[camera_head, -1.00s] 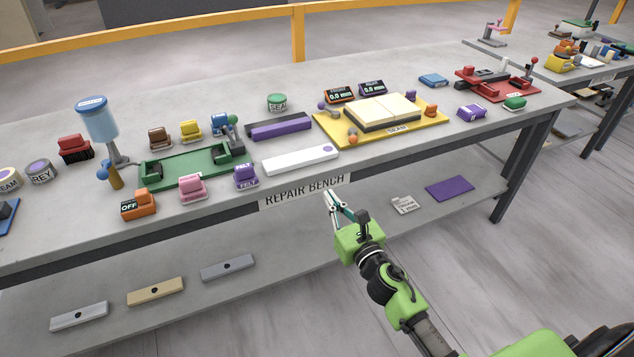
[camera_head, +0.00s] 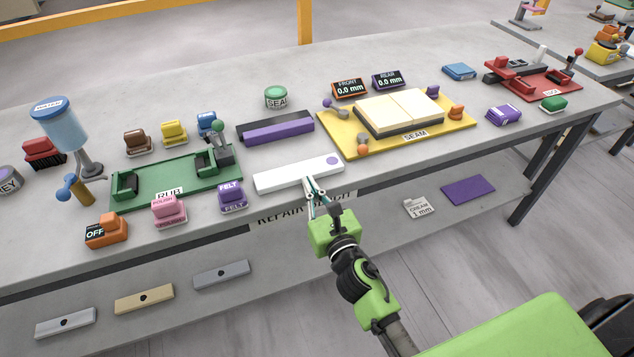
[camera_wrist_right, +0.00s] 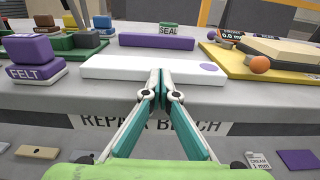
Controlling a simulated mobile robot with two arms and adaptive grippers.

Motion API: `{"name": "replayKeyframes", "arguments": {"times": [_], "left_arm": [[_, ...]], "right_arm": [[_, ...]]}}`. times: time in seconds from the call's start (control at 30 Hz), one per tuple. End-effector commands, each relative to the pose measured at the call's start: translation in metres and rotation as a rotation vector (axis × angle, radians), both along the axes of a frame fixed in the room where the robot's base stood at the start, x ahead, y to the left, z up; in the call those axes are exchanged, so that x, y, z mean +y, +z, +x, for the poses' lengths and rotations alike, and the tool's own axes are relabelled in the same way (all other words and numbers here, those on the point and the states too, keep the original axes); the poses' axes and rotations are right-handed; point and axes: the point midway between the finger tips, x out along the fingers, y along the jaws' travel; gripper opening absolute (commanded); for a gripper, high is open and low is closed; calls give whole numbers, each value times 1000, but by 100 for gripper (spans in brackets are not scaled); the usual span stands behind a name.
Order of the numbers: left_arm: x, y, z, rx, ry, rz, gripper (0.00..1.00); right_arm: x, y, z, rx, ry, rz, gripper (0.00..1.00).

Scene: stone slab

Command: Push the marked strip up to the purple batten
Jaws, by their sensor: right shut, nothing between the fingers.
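The marked strip (camera_head: 292,175) is a long white bar with a purple dot near its right end. It lies on the bench near the front edge and also shows in the right wrist view (camera_wrist_right: 115,68). The purple batten (camera_head: 278,131) lies behind it, with a dark piece along its back, and also shows in the wrist view (camera_wrist_right: 170,41). A gap of bare bench separates them. My right gripper (camera_head: 314,187) is shut and empty, its tips at the strip's front side, right of its middle. I cannot tell whether they touch it. My left gripper is not in view.
Left of the strip stand a purple FELT block (camera_head: 232,198) and a green RUB fixture (camera_head: 150,185). Right of it lies a yellow SEAM board (camera_head: 450,122) with an orange knob (camera_head: 363,150). A SEAL tin (camera_head: 276,98) stands behind the batten.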

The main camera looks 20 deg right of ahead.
Motion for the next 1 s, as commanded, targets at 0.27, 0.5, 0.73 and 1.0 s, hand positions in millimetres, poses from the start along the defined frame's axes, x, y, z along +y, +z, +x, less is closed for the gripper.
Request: {"name": "replayKeyframes", "arguments": {"times": [0.27,0.5,0.73,1.0], "left_arm": [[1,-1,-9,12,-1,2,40],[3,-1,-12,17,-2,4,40],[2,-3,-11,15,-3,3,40],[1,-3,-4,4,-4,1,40]], "right_arm": [[3,0,-1,1,0,0,0],[3,0,5,0,1,-1,0],[4,0,43,-2,1,-4,0],[4,-1,62,1,-1,-1,0]]}}
